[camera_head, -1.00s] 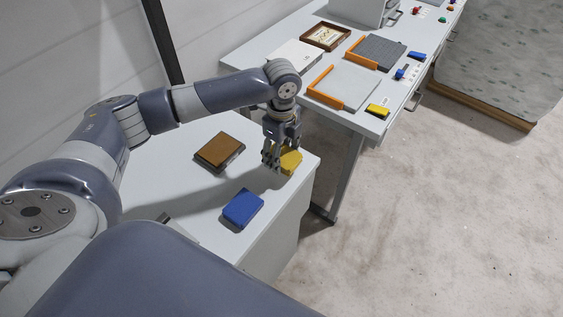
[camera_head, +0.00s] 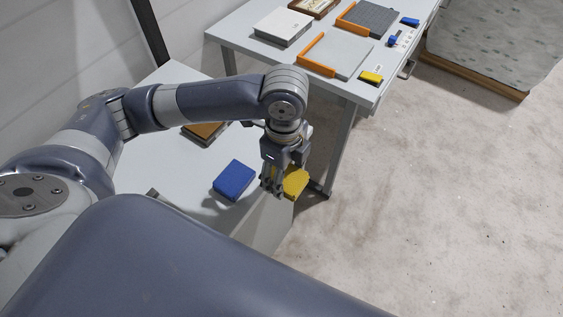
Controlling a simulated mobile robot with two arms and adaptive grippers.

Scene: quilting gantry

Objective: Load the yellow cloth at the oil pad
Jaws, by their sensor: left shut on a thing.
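My left gripper (camera_head: 273,187) points down and is shut on the yellow cloth (camera_head: 296,181), a folded block that sticks out to the right of the fingers. Both are at the right edge of the near white table; the height above it is hard to tell. A brown pad in a dark tray (camera_head: 207,131), which looks like the oil pad, lies behind on the same table, partly hidden by my left arm. My right gripper is not in view.
A blue cloth (camera_head: 234,180) lies on the near table (camera_head: 172,78), left of my gripper. The far table holds a white box (camera_head: 284,27), orange-edged grey trays (camera_head: 336,56) and a yellow block (camera_head: 371,77). Open floor is on the right.

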